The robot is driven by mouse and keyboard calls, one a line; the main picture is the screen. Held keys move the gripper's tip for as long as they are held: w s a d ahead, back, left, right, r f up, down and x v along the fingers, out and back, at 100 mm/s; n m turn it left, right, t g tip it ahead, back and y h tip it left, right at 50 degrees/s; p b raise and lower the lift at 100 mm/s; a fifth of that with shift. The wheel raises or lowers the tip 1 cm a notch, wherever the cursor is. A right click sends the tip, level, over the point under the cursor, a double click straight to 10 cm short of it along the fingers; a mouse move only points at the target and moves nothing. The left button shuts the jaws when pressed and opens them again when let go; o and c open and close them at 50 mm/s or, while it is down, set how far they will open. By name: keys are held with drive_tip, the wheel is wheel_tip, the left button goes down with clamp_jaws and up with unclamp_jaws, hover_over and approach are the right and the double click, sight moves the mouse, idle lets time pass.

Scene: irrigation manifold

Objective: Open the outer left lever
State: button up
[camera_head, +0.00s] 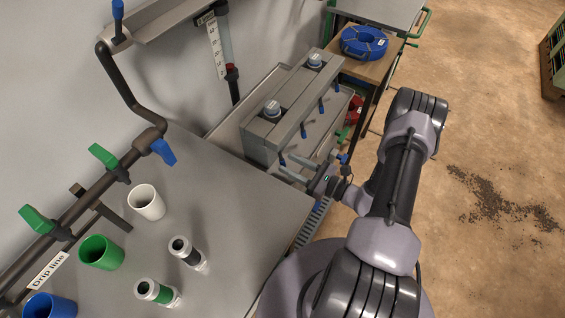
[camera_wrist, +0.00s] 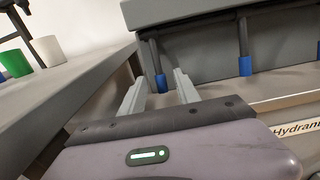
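The manifold (camera_head: 262,142) is a grey box with a row of several dark levers with blue tips along its front. In the wrist view its outer left lever (camera_wrist: 161,82) hangs down, its blue tip appearing between my fingertips. In the head view this lever (camera_head: 283,160) is the nearest of the row, close to my fingers. My gripper (camera_head: 284,164) is open, its two grey fingers apart; they also show in the wrist view (camera_wrist: 158,76). I cannot tell whether either finger touches the lever.
A second lever (camera_wrist: 245,62) hangs to the right of the outer left one. A ledge labelled "Hydrant" (camera_wrist: 300,128) runs below. The grey bench (camera_head: 235,185) at left carries a white cup (camera_head: 146,203), a green cup (camera_head: 100,253) and fittings. Blue- and green-handled valves line the wall pipe.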

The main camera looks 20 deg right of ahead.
sight(284, 162)
drive_tip(key=shift+x, duration=1.7)
clamp_jaws()
